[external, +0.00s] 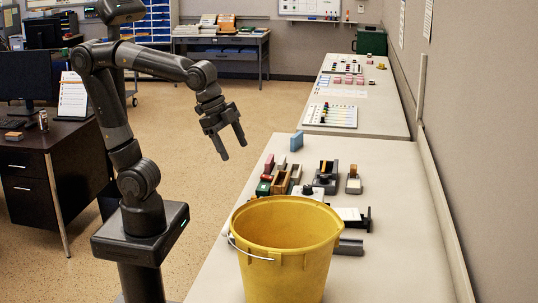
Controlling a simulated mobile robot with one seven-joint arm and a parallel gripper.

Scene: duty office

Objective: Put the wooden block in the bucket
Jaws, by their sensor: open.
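A large yellow bucket (287,262) stands upright at the near end of the counter, its wire handle hanging at the left. Its inner floor is hidden from this angle. Behind it, a small wood-coloured piece (280,183) stands in a cluster of items; I cannot tell for certain whether it is a solid block or a holder. My gripper (233,151) is open and empty. It hangs in the air left of the counter's far part, fingers pointing down, apart from the cluster and bucket.
A farther table (388,122) carries trays and small parts. A dark desk (50,165) stands at left.

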